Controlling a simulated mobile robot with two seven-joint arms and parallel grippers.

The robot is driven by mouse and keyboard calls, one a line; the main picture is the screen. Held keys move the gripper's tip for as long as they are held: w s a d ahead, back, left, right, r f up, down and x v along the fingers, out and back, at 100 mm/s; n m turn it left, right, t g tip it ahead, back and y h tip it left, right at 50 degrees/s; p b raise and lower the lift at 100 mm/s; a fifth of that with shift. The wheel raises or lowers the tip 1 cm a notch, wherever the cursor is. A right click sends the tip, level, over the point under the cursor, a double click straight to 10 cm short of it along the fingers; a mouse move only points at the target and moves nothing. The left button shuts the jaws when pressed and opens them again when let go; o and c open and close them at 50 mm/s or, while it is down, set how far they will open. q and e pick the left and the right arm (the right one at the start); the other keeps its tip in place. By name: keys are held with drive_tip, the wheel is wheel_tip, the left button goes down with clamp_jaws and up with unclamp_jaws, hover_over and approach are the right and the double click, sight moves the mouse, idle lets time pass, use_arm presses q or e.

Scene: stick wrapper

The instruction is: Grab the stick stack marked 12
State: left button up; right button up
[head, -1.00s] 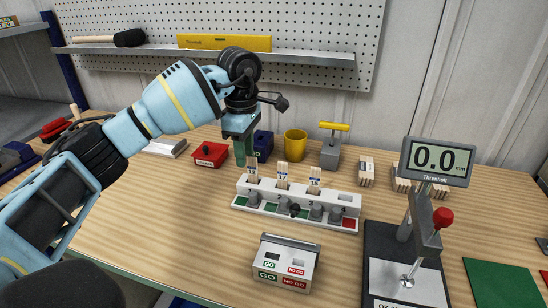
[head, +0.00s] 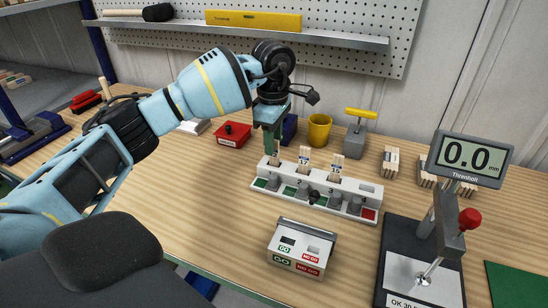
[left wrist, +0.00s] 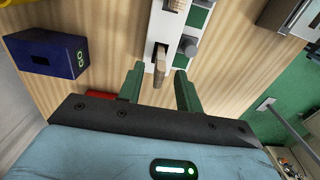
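A white rack (head: 331,200) on the bench holds three upright wooden stick stacks with small labels. The leftmost stack (head: 276,159) is partly hidden by my gripper, and its number is too small to read surely. The middle stack (head: 304,160) seems marked 17; the right stack (head: 337,166) seems marked 15. My left gripper (head: 268,146) points down at the rack's left end. In the left wrist view, its green fingers (left wrist: 158,88) are apart, with the top of the leftmost stack (left wrist: 160,58) in the gap just ahead of the tips. My right gripper is not seen.
A yellow cup (head: 319,130), a red bin (head: 233,135) and a blue box (head: 290,129) stand behind the rack. The GO/NO GO box (head: 300,249) is in front. A gauge stand reading 0.0 (head: 467,154) stands to the right.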

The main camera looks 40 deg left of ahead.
sight(274, 158)
use_arm(q)
wheel_tip(274, 158, down, 4)
drive_tip(key=shift+f, duration=0.15)
clamp_jaws()
